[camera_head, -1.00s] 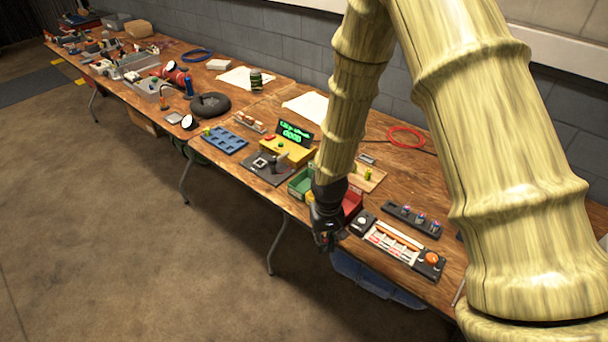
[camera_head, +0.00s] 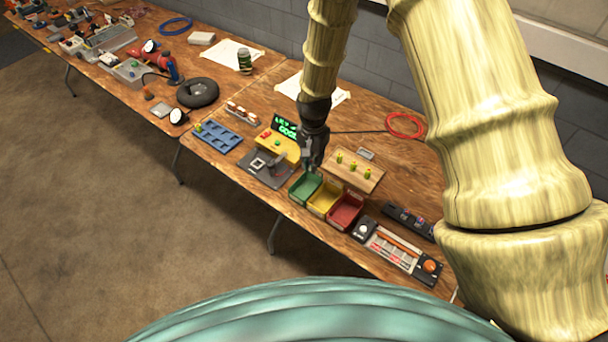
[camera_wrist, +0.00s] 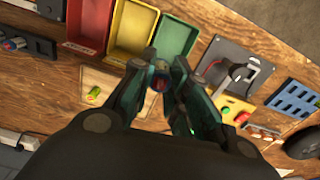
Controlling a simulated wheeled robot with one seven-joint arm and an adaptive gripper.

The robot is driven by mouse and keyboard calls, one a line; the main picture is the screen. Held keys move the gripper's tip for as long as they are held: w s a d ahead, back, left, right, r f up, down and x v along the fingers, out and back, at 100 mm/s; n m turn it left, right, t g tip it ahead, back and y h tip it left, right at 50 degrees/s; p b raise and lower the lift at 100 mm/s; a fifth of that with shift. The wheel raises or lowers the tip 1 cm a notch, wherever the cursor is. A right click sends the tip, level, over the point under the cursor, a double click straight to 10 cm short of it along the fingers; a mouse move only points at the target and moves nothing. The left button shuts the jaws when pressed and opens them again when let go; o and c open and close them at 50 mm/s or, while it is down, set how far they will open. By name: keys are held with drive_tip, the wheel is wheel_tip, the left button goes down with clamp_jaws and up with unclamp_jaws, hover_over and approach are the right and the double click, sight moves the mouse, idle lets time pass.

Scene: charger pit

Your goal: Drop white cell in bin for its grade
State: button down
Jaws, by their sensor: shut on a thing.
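My gripper (camera_head: 311,168) hangs at the back edge of the green bin (camera_head: 301,191). In the wrist view my gripper (camera_wrist: 161,72) is shut on a small cell (camera_wrist: 159,84). Only a dark red and blue bit of the cell shows between the fingers, so its white colour cannot be made out. The green bin (camera_wrist: 177,37) lies just beyond the fingertips. The yellow bin (camera_head: 322,201) and the red bin (camera_head: 346,213) stand beside it in a row. The yellow tester (camera_head: 279,146) has a green-lit display (camera_head: 285,128) that seems to read GOOD.
A wooden board (camera_head: 353,172) with yellow-green pegs stands behind the bins. A dark plate with a lever (camera_head: 267,168) and a blue tray (camera_head: 218,138) are to the left. A control panel (camera_head: 391,250) is right of the red bin.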

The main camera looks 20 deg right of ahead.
drive_tip(key=shift+w+r, duration=0.15)
drive_tip(key=shift+w, duration=0.15)
wheel_tip(320, 180, down, 6)
drive_tip(key=b, duration=0.3)
drive_tip(key=shift+r+b, duration=0.1)
drive_tip(key=shift+b, duration=0.25)
drive_tip(key=c, duration=1.3)
unclamp_jaws()
drive_tip(key=shift+r, duration=6)
drive_tip(key=shift+s+f, duration=0.1)
